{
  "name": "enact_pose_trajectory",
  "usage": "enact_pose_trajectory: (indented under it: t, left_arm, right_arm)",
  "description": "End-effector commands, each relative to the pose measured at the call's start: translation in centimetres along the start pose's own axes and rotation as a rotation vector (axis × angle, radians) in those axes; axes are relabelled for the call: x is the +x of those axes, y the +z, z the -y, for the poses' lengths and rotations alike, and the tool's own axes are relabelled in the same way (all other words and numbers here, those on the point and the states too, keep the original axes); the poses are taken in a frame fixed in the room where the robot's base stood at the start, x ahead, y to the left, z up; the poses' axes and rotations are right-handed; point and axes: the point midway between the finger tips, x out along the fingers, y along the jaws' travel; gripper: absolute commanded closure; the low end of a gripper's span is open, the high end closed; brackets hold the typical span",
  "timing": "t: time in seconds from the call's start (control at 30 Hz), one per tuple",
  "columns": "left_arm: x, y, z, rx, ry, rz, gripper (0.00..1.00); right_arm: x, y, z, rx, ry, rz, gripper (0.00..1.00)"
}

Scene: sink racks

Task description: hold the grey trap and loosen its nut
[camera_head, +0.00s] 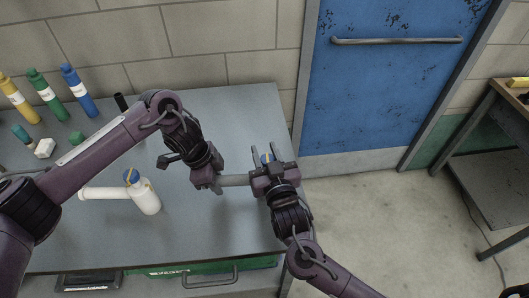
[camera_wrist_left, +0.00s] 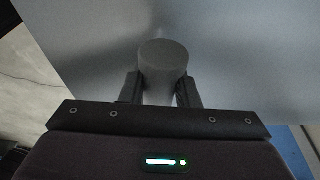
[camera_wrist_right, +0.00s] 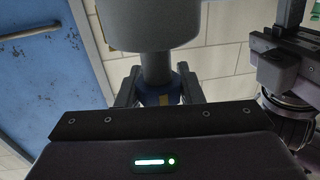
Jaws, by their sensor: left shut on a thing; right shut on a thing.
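The grey trap (camera_head: 235,180) spans between my two grippers near the table's right end. My left gripper (camera_head: 208,179) is shut on its grey pipe; in the left wrist view the round pipe end (camera_wrist_left: 163,58) shows between the fingers. My right gripper (camera_head: 270,167) is shut on the blue nut (camera_head: 267,158), which carries a yellow mark. In the right wrist view the nut (camera_wrist_right: 163,98) sits between the fingers, with the trap's wide grey body (camera_wrist_right: 148,25) in front. Most of the nut and trap is hidden by the grippers.
A white trap (camera_head: 149,201) with a blue and yellow nut lies on the grey table (camera_head: 215,225), left of my grippers. Yellow, green (camera_head: 47,94) and blue bottles stand at the back left. A green drawer with a handle (camera_head: 210,279) is at the front edge.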

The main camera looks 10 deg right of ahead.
Motion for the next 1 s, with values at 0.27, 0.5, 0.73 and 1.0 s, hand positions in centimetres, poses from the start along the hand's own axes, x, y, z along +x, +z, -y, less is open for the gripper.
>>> enact_pose_trajectory:
  t: [0.27, 0.5, 0.73, 1.0]
  left_arm:
    - [0.01, -0.1, -0.12, 0.005, 0.003, -0.001, 0.92]
    - [0.02, -0.08, -0.13, 0.005, 0.004, -0.001, 0.92]
    - [0.03, -0.06, -0.11, 0.004, 0.003, 0.0, 0.92]
    - [0.02, -0.02, -0.06, 0.002, 0.002, 0.0, 0.92]
  right_arm:
    - [0.01, 0.03, -0.19, -0.001, 0.032, 0.002, 0.89]
    - [0.01, 0.04, -0.21, -0.002, 0.032, 0.002, 0.89]
    - [0.01, 0.03, -0.18, -0.002, 0.031, 0.001, 0.44]
    - [-0.06, 0.02, -0.11, -0.001, 0.029, 0.001, 0.44]
